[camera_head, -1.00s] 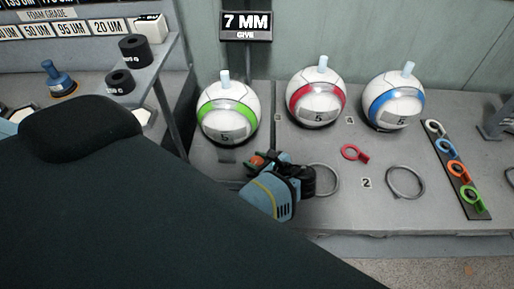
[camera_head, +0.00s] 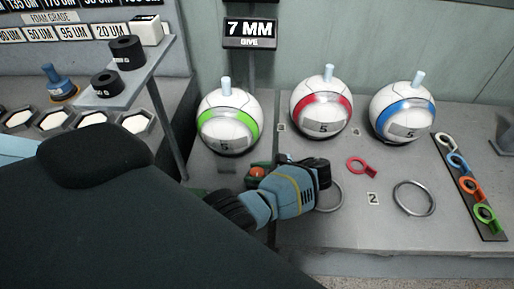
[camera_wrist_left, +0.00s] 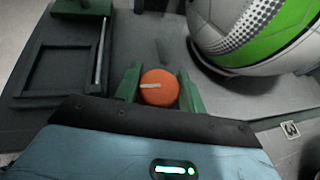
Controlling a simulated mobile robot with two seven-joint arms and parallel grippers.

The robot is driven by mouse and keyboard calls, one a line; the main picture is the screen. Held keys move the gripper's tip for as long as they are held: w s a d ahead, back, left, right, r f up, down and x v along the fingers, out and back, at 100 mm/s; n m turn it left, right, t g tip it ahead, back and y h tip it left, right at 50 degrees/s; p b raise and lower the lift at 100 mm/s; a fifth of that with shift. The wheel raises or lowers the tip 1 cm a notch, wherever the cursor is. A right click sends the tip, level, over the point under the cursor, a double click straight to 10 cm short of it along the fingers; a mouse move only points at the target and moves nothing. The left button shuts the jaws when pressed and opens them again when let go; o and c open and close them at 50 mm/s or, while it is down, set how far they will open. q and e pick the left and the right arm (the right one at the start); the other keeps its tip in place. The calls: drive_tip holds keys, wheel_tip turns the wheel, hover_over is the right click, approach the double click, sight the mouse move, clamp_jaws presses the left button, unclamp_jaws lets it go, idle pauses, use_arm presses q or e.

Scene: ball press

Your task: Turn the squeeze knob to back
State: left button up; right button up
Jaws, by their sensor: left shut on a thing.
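The squeeze knob (camera_wrist_left: 159,88) is a round orange cap with a white line, lying nearly level and tilted slightly in the left wrist view. My left gripper (camera_wrist_left: 160,92) has its green fingers on either side of the knob and is shut on it. In the head view the orange knob (camera_head: 257,172) shows small beside the blue and black wrist of my left gripper (camera_head: 258,177). The wrist and arm hide most of what is around the knob. My right gripper is not in view.
A white ball with a green band (camera_head: 228,121) stands just behind the knob. Balls with red (camera_head: 321,103) and blue (camera_head: 402,111) bands stand to the right. A metal ring (camera_head: 414,198), a red ring tag (camera_head: 361,167) and a rack of coloured tags (camera_head: 491,222) lie farther right.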

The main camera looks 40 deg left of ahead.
use_arm(q)
drive_tip(key=shift+a, duration=0.1)
drive_tip(key=o, duration=1)
drive_tip(key=shift+c, duration=0.2)
drive_tip(key=v, duration=0.7)
drive_tip(key=shift+w+d+r, duration=0.1)
drive_tip(key=shift+d+r, duration=0.05)
drive_tip(key=shift+d, duration=0.2)
